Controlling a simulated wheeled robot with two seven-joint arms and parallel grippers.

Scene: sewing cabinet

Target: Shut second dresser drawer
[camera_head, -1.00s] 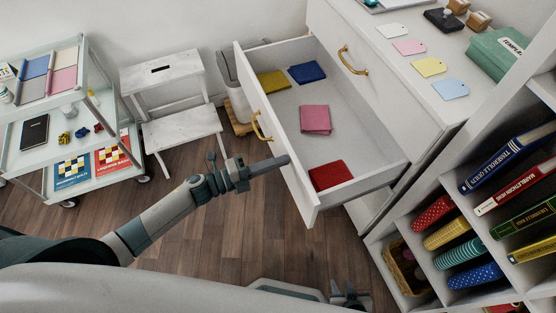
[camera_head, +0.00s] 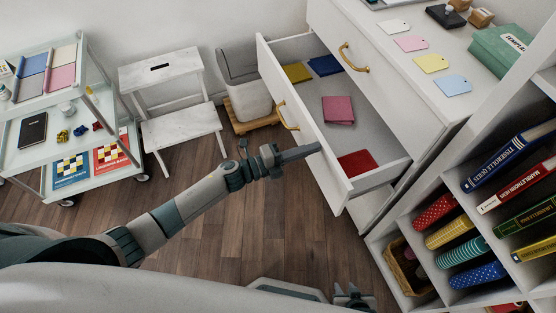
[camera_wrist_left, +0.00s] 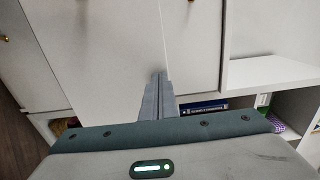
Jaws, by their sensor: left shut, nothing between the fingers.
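The second dresser drawer (camera_head: 350,197) stands partly open in the head view, with folded yellow, blue, pink and red cloths inside. Its brass handle (camera_head: 285,116) is on the front panel. My left gripper (camera_head: 318,147) is shut and empty, its fingertips at the outer face of the drawer front, right of the handle. In the left wrist view the shut fingers (camera_wrist_left: 157,95) point at a pale panel; whether they touch it I cannot tell. My right gripper (camera_head: 352,292) is low at the bottom edge, small and partly cut off.
The closed top drawer has a brass handle (camera_head: 354,58). A shelf with books (camera_head: 507,158) and fabric rolls stands at right. A white step stool (camera_head: 180,128), a grey bin (camera_head: 245,85) and a trolley (camera_head: 90,117) stand at left. The wooden floor before the drawer is clear.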

